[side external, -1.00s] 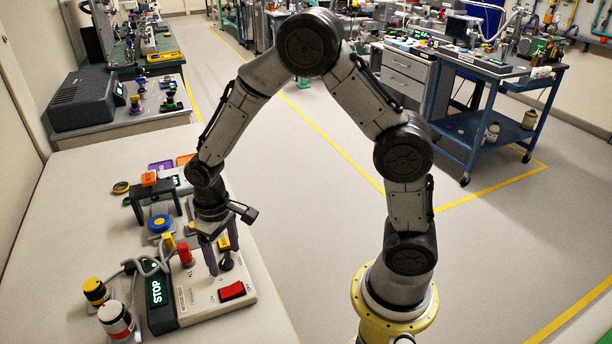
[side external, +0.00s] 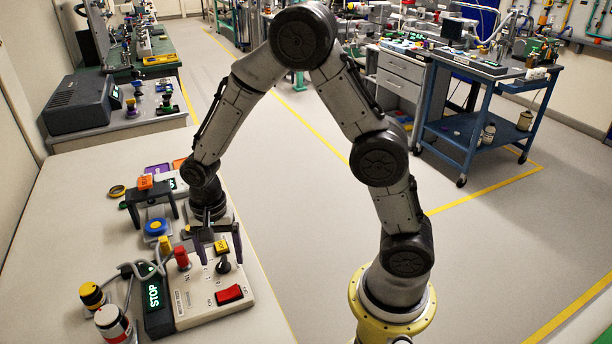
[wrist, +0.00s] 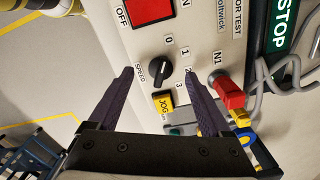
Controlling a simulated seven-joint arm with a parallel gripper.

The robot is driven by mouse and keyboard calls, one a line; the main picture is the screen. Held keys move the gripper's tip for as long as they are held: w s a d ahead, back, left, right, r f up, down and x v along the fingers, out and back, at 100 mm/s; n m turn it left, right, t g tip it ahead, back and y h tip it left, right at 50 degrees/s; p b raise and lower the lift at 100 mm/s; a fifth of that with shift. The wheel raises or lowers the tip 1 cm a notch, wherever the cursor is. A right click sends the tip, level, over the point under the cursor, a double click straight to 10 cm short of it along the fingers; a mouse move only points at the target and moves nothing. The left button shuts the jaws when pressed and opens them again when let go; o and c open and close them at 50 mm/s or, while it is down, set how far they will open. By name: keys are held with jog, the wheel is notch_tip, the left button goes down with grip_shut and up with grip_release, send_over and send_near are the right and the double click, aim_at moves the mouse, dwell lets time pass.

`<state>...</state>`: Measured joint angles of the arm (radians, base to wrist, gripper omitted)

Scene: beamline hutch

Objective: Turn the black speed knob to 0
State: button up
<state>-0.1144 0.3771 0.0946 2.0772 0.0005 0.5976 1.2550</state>
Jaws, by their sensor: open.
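The black speed knob (wrist: 160,70) sits on the pale control panel (wrist: 208,30), beside the printed numbers 0 to 3. A light pointer mark on it seems to face up and right in the wrist view, but I cannot tell exactly which number it meets. The knob also shows in the side view (side external: 223,267). My gripper (wrist: 158,72) is open, with one finger on each side of the knob and a clear gap to both. In the side view my gripper (side external: 221,260) is over the panel, its fingertips seemingly above the knob.
The panel carries a red rocker switch (side external: 229,294), a yellow JOG button (wrist: 164,104) and a red plug (wrist: 229,92) with grey cables. A lit STOP display (side external: 154,294) stands beside it. A black stand with an orange block (side external: 145,182) is behind.

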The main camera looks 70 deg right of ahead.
notch_tip(320, 180, up, 13)
notch_tip(320, 180, up, 4)
jog(key=t, duration=0.1)
send_over(221, 261)
jog(key=s+d, duration=0.1)
jog(key=s+d+r+n+t, duration=0.1)
jog(key=s+n, duration=0.3)
jog(key=s, duration=0.4)
jog(key=s+d+r+n+t, duration=0.2)
jog(key=s+r+n+t, duration=0.1)
jog(key=s, duration=0.6)
jog(key=shift+r+n+t, duration=0.3)
jog(key=shift+n, duration=0.2)
jog(key=shift+s, duration=0.1)
jog(key=n, duration=0.1)
jog(key=s+f+n, duration=0.1)
jog(key=n, duration=0.1)
jog(key=f+n, duration=0.1)
jog(key=n, duration=0.1)
jog(key=shift+s+d+f, duration=0.1)
jog(key=shift+s, duration=0.25)
